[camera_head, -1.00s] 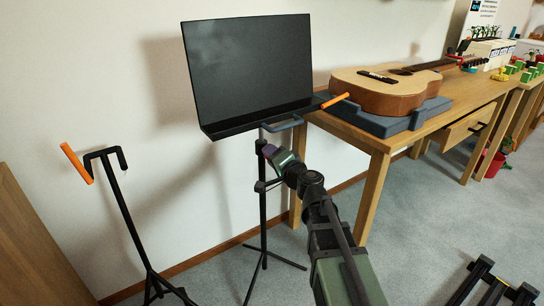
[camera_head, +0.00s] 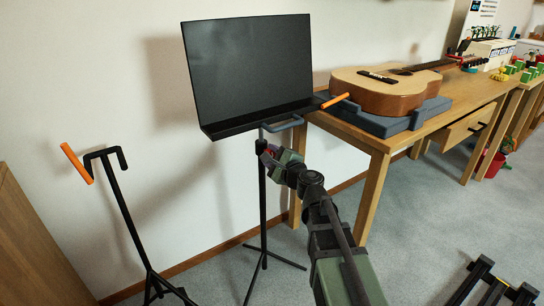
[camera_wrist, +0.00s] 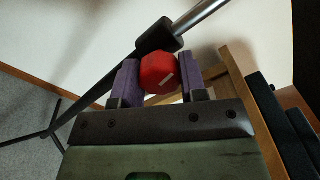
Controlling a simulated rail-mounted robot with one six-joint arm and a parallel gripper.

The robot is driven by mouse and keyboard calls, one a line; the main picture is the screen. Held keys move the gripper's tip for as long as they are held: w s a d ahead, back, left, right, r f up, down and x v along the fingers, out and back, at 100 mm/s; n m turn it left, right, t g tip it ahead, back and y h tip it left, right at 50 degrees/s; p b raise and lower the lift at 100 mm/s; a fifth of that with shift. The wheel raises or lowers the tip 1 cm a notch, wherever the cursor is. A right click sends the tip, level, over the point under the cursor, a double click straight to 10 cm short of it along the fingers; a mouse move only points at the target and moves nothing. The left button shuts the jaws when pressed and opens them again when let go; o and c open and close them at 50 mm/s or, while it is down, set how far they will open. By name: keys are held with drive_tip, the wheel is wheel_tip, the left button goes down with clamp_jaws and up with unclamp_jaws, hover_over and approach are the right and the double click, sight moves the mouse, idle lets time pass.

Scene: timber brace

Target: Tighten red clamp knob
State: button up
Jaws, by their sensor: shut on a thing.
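The red clamp knob (camera_wrist: 160,72) is on the collar of the black music stand, with a small pale mark on its face. My gripper (camera_wrist: 160,80) is shut on the knob, one purple-padded finger on each side of it. In the head view my gripper (camera_head: 270,152) reaches the stand's post just below the desk, and only a little red shows there. The music stand (camera_head: 248,75) is upright, with a wide black desk and a blue handle (camera_head: 283,124) under its lower edge. The bright metal tube (camera_wrist: 200,15) rises out of the collar in the wrist view.
A guitar (camera_head: 385,88) lies in a dark cradle on the wooden bench (camera_head: 365,140) at the right. A black stand with an orange bar (camera_head: 76,163) is at the left. A black rack (camera_head: 490,285) is on the floor at the lower right.

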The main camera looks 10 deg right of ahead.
drive_tip(key=shift+m, duration=1.4)
drive_tip(key=o, duration=0.9)
